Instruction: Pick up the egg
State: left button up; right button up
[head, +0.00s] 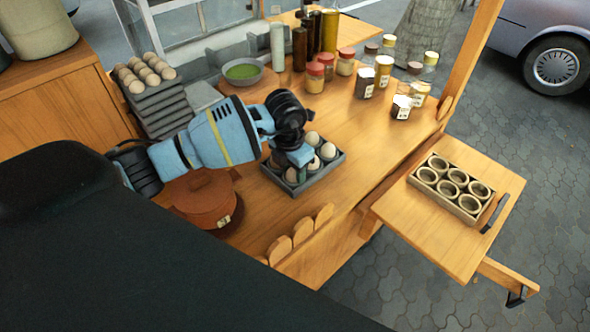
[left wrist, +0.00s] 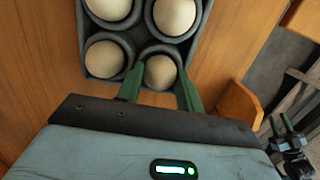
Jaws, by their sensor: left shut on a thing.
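The grey egg tray (head: 294,190) sits on the wooden counter with several pale eggs in its cups. My left gripper (head: 292,165) reaches down over the tray, and its fingertips are hard to see in the head view. In the left wrist view, the green fingers of my left gripper (left wrist: 160,90) are shut on an egg (left wrist: 161,72) in a corner cup of the tray (left wrist: 85,45), one on each side of it. My right gripper (left wrist: 280,121) shows small at the lower right of the left wrist view, its fingers apart and empty.
A green-filled bowl (head: 243,72), spice jars (head: 314,78) and a brown lidded pot (head: 205,196) stand around the tray. Stacked egg trays (head: 165,108) are at the left. A tray of round cups (head: 447,192) rests on the side shelf. The counter right of the egg tray is clear.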

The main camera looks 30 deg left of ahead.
pick_arm(q)
notch_tip(320, 180, up, 10)
jog(key=shift+w+f, duration=0.15)
jog(key=shift+f, duration=0.1)
jog(key=shift+d+r, duration=0.1)
